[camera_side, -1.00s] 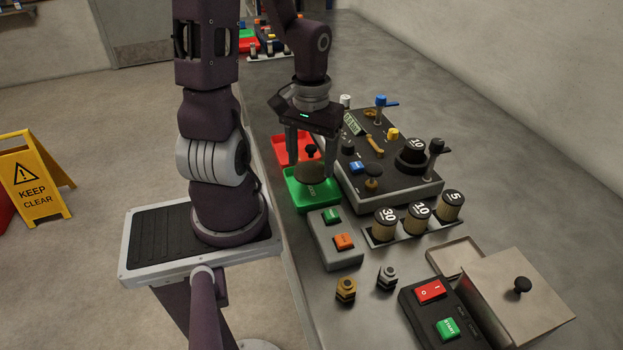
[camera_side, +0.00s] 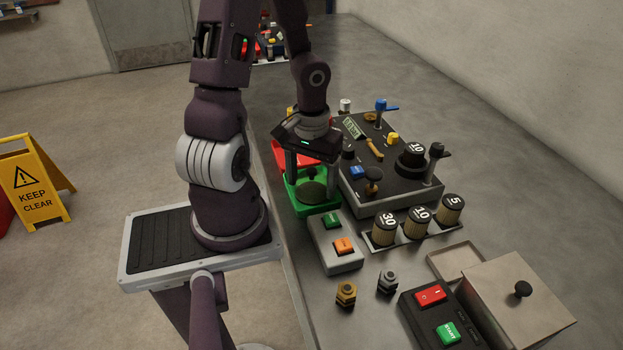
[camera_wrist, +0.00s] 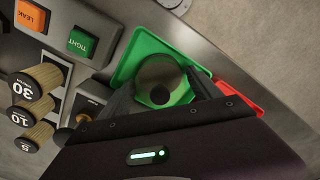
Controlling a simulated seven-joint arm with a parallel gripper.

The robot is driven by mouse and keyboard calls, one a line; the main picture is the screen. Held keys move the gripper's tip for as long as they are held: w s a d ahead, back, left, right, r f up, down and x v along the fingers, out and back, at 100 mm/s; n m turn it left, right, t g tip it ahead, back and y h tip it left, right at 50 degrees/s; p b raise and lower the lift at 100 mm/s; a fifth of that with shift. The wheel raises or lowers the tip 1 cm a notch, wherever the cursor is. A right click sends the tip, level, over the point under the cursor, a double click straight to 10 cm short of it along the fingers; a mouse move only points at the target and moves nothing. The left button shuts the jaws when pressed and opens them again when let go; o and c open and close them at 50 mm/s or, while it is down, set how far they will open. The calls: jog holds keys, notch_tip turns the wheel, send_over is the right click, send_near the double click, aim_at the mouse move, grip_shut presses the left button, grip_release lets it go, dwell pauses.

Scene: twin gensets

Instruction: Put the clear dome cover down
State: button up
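The clear dome cover (camera_side: 313,190) is a smoky see-through dome with a dark knob on top. It is over the green tray (camera_side: 296,205), within its rim in the side view. My gripper (camera_side: 311,178) points down with one finger on each side of the dome, and appears shut on its sides. In the wrist view the dome (camera_wrist: 160,73) sits between the two fingers (camera_wrist: 162,95), with the green tray (camera_wrist: 148,43) around it. Whether the dome's lower edge touches the tray floor cannot be told.
A red tray (camera_side: 283,151) lies just behind the green one. A dark control panel (camera_side: 385,165) with knobs and levers stands close on the right. A grey two-button box (camera_side: 335,240) is in front. Knurled knobs (camera_side: 417,219), two hex fittings and a lidded metal box (camera_side: 515,295) stand nearer.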

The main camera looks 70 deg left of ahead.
aim_at(312, 170)
notch_tip(312, 170, up, 12)
jog(key=s+d+r+m+t, duration=0.3)
jog(key=d+r+m, duration=0.6)
jog(key=d, duration=0.6)
jog(key=t, duration=0.2)
jog(key=shift+r+t, duration=0.15)
jog(key=shift+t, duration=0.15)
